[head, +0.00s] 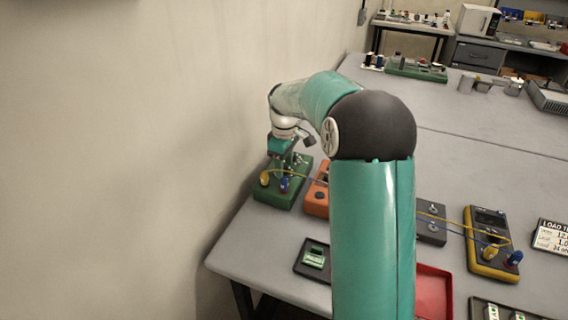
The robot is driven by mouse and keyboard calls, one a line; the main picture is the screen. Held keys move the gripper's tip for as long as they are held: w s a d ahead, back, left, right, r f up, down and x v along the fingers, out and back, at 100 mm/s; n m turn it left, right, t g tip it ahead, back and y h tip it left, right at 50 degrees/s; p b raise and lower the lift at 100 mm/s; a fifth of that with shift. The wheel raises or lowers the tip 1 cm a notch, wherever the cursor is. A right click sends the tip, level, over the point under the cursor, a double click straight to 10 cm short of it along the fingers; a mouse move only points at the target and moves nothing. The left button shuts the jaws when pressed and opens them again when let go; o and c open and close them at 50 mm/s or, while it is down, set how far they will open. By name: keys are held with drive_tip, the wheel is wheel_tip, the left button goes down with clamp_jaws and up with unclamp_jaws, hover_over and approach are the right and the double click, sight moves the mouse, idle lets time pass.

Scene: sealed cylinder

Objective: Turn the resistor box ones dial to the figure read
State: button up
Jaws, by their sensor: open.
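A green box (272,194), which looks like the resistor box, sits at the table's left edge by the wall. A yellow plug (265,178) and a blue plug (284,185) stand on its near part, with a yellow lead running right. My gripper (290,161) is open and points down over the back of this box. Whether its fingers touch a dial cannot be told; the dials and their figures are hidden or too small. A yellow meter (479,262) stands at the right, its reading illegible. A card (552,238) headed "LOAD T..." is cut off by the right edge.
An orange box (316,200) stands close right of the green box, partly behind my arm. A black tray (303,268) with a green board, a red tray (434,292) and a dark box (432,224) are nearby. The wall (130,150) is close on the left.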

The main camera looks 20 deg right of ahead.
drive_tip(key=shift+w+f, duration=0.2)
drive_tip(key=shift+f, duration=0.05)
drive_tip(key=shift+s+r, duration=0.1)
drive_tip(key=shift+s, duration=0.05)
drive_tip(key=c, duration=1)
drive_tip(key=shift+m, duration=0.3)
drive_tip(key=m, duration=1.1)
drive_tip(key=shift+r, duration=0.1)
